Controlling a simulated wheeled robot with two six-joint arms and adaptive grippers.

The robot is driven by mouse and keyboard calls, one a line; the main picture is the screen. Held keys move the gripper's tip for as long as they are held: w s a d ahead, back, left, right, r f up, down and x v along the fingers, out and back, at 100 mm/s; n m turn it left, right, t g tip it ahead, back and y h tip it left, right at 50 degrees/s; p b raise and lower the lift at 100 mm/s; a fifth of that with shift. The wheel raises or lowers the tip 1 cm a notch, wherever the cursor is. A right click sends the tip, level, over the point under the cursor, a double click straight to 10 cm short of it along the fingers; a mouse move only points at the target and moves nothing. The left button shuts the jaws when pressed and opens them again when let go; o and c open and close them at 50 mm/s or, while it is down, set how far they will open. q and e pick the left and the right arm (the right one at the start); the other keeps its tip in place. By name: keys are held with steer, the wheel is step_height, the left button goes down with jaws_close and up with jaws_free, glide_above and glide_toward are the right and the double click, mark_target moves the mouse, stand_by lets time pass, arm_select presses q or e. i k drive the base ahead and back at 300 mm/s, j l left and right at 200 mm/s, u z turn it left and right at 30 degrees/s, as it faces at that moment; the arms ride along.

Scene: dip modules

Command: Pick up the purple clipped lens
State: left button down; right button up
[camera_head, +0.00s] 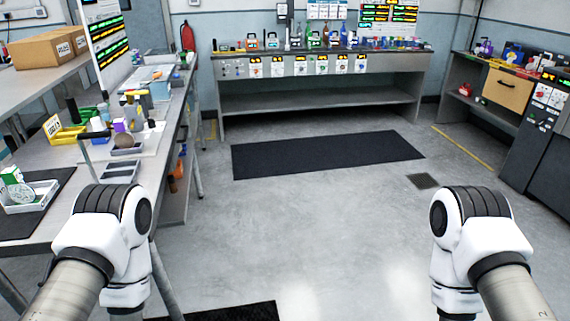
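A small purple item (119,127) sits among other small things on the left workbench (60,233). It is too small to tell whether it is the purple clipped lens. No other thing in view can be clearly made out as that lens. My two arms show at the lower left and lower right, but neither gripper can be seen. The left arm is beside the near end of the workbench, and the right arm is over the open floor.
A long bench (318,103) with several coloured items stands at the back. A dark cabinet (535,125) stands right. The middle floor, with a black mat (325,154), is clear.

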mark_target(124, 139)
steer(key=i+l+z, duration=0.1)
steer(key=i, duration=2)
